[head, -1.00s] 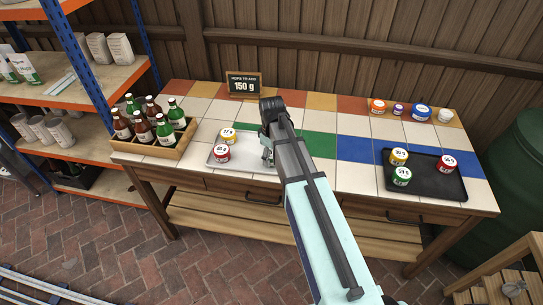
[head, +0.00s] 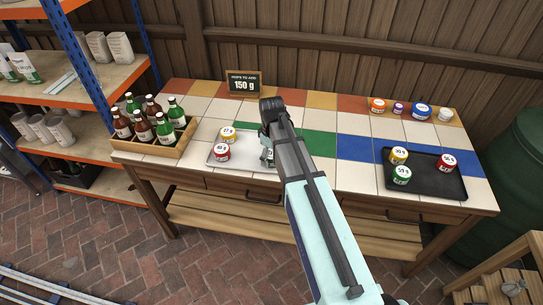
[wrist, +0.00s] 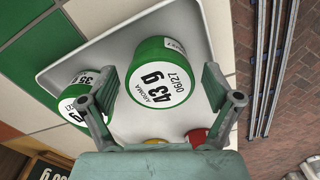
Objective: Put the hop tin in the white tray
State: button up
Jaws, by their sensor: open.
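The white tray (head: 243,160) lies on the tiled table, left of my arm in the head view; it also shows in the wrist view (wrist: 104,48). A green-lidded hop tin marked 43 g (wrist: 160,75) is in the tray area between my open fingers (wrist: 158,90). A second green tin marked 35 g (wrist: 78,97) is beside the left finger. A yellow tin (head: 228,135) and a red tin (head: 221,153) stand on the tray. My gripper (head: 267,155) is mostly hidden by my arm in the head view, where the green tins at the tray are hidden too.
A black tray (head: 428,185) with a yellow, a red and a green tin lies at the right. A bottle crate (head: 150,150) stands at the left. A sign reading 150 g (head: 244,84) and several small tubs are at the back. Tiles between the trays look clear.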

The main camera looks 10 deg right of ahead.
aim_at(271, 154)
notch_tip(271, 154, up, 12)
jog(key=b, duration=0.2)
dwell(0.4)
